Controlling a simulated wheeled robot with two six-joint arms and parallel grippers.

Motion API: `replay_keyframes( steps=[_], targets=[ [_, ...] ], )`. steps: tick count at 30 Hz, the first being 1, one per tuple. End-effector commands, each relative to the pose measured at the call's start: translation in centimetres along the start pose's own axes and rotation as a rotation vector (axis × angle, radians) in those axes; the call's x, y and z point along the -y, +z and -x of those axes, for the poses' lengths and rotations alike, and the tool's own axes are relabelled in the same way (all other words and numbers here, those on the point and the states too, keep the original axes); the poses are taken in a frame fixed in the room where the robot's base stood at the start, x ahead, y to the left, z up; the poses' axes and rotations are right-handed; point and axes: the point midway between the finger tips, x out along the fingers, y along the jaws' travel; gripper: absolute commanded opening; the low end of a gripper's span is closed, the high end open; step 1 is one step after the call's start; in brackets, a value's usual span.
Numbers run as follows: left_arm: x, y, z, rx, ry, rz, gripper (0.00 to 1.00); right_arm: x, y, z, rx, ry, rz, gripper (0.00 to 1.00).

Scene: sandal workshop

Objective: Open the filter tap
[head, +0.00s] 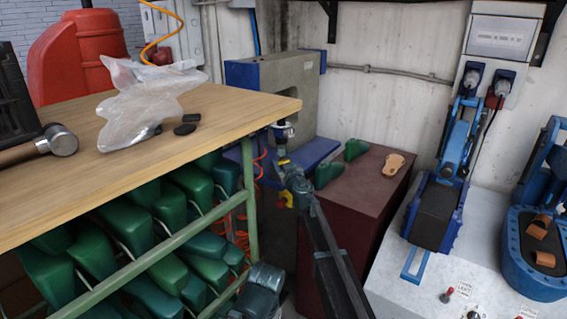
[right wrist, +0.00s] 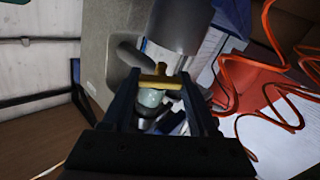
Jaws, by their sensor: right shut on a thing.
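The filter tap (right wrist: 160,82) shows in the right wrist view as a small yellow bar handle. It lies crosswise between the two fingers of my right gripper (right wrist: 160,90), which is shut on it. A pale, clear filter bowl (right wrist: 150,98) sits right behind the handle, partly hidden by it and the fingers. A grey cylinder (right wrist: 180,24) stands above it in that view. In the head view my right gripper (head: 284,165) reaches up past the table corner, just below a small grey and blue fitting (head: 283,131).
The wooden table (head: 230,108) on the left holds a plastic bag (head: 140,100) and a hammer (head: 62,140). Green lasts (head: 168,205) fill the rack below. Orange coiled hose (right wrist: 280,75) hangs beside the gripper. A dark red cabinet (head: 355,205) stands to the right.

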Motion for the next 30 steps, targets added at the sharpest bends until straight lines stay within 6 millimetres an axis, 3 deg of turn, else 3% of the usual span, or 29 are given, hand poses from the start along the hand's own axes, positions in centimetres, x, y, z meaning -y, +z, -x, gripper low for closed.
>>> replay_keyframes(
  steps=[1,6,20,26,30],
  targets=[
    [0.0,0.0,0.0,0.0,0.0,0.0,1.0,0.0,0.0,0.0,0.0,0.0,0.0,0.62],
    [0.0,0.0,0.0,0.0,0.0,0.0,1.0,0.0,0.0,0.0,0.0,0.0,-0.001,0.9],
    [0.0,0.0,0.0,0.0,0.0,0.0,1.0,0.0,0.0,0.9,0.0,0.0,-0.002,0.9],
    [0.0,0.0,0.0,0.0,0.0,0.0,1.0,0.0,0.0,3.5,0.0,0.001,-0.002,0.9],
    [0.0,0.0,0.0,0.0,0.0,0.0,1.0,0.0,0.0,6.4,0.0,0.001,-0.002,0.9]
  ],
)
